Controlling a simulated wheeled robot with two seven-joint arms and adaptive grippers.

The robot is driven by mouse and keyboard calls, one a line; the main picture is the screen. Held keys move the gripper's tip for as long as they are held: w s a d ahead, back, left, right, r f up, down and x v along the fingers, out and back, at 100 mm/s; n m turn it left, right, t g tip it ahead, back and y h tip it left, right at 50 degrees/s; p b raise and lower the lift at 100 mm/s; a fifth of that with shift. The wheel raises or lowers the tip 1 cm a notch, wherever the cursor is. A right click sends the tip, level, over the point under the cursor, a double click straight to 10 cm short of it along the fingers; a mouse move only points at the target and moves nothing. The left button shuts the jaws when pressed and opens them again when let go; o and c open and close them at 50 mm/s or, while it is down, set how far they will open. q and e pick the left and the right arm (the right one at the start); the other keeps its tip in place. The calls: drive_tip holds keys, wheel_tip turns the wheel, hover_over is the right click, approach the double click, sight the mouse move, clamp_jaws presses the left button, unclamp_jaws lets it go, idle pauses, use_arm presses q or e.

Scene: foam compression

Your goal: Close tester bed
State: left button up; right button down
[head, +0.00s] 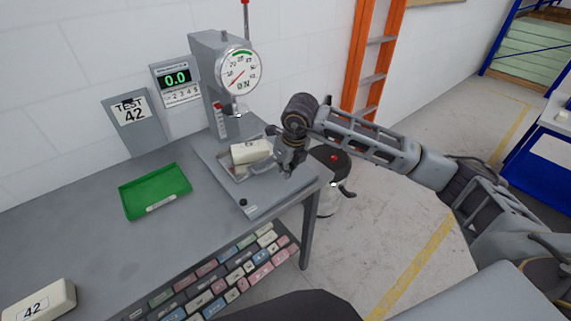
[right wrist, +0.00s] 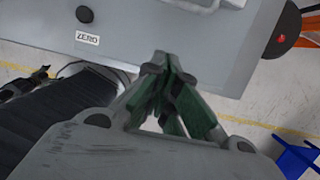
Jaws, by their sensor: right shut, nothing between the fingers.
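The grey tester (head: 213,75) stands at the back of the bench, with a round dial on its head and a plunger below it. Its bed (head: 232,172), a grey tray on the base plate, holds a cream foam block (head: 250,152), in front of the column. How far the bed sits out is hard to tell. My right gripper (head: 286,173) is shut and empty at the right side of the base, beside the bed. In the right wrist view its fingertips (right wrist: 156,62) meet near the base's grey edge. My left gripper is not in view.
A ZERO button (right wrist: 85,15) sits on the base. A green tray (head: 155,192), a TEST 42 sign (head: 133,115), a display reading 0.0 (head: 176,78) and a block marked 42 (head: 38,302) are on the bench or wall. A black-topped stool-like item (head: 330,160) stands right.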

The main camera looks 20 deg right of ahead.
drive_tip(key=x, duration=0.2)
drive_tip(key=p+x, duration=0.1)
drive_tip(key=x, duration=0.3)
drive_tip(key=shift+w+a+f, duration=0.2)
drive_tip(key=shift+w+f, duration=0.05)
drive_tip(key=shift+w, duration=0.25)
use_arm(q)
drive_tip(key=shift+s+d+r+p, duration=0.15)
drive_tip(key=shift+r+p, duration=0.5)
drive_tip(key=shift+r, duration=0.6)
use_arm(e)
drive_tip(key=shift+w+a+r, duration=0.15)
drive_tip(key=shift+w+a, duration=0.1)
drive_tip(key=shift+w, duration=0.5)
drive_tip(key=shift+w+a+r, duration=0.1)
drive_tip(key=shift+w+a, duration=0.15)
drive_tip(key=shift+w, duration=0.5)
